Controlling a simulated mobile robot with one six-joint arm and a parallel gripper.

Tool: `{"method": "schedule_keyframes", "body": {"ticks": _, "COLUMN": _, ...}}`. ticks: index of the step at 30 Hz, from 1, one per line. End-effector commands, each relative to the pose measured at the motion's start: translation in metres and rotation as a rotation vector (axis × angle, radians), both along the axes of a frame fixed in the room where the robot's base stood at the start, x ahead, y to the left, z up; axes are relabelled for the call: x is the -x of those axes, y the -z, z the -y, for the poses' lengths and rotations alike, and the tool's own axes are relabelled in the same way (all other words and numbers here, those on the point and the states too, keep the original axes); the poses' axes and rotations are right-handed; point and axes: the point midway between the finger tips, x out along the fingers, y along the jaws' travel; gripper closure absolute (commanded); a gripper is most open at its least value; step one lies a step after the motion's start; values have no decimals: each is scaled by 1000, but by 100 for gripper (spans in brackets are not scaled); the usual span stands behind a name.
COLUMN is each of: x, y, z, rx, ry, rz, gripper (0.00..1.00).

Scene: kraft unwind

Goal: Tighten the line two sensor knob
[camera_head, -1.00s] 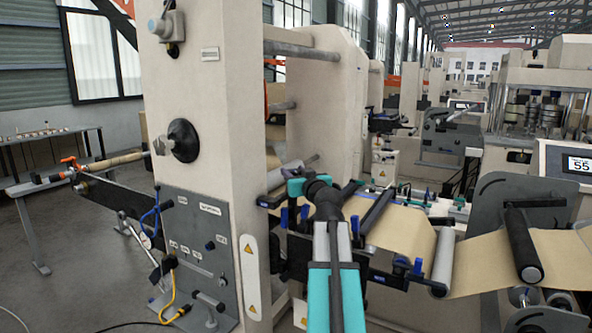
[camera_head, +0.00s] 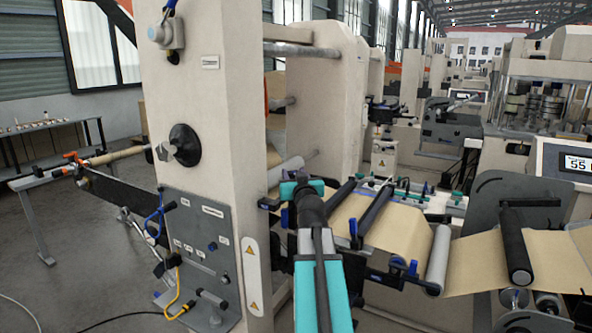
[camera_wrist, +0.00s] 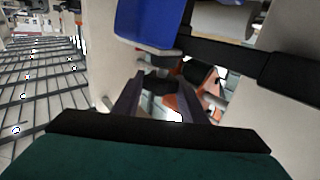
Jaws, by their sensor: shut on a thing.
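In the wrist view, my gripper's two dark fingers (camera_wrist: 158,98) reach forward and close on a small dark knob (camera_wrist: 157,83) between their tips. The knob sits by a grey bracket beside a blue block (camera_wrist: 148,24); its far side is hidden. In the head view, my teal and black arm stretches toward the web section beside the beige machine column (camera_head: 208,120). My fingertips and the knob are hidden there behind the arm. I cannot read a line two label on the knob.
A dark bar (camera_wrist: 220,52) and a pale roller (camera_wrist: 222,20) lie close to the right of my fingers. Brown kraft web (camera_head: 400,228) runs over rollers, including a grey roller (camera_head: 438,258). A grey panel (camera_head: 200,240) with cables is on the column. Open floor lies left.

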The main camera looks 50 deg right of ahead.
Motion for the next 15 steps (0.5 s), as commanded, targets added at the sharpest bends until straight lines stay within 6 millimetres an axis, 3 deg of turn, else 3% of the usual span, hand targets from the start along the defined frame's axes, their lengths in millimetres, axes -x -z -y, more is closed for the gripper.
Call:
{"method": "schedule_keyframes", "body": {"ticks": 1, "x": -1, "y": -8, "z": -2, "rx": 2, "ry": 6, "rz": 7, "gripper": 84}}
{"method": "schedule_keyframes", "body": {"ticks": 15, "x": -1, "y": -7, "z": -2, "rx": 4, "ry": 64, "rz": 8, "gripper": 84}}
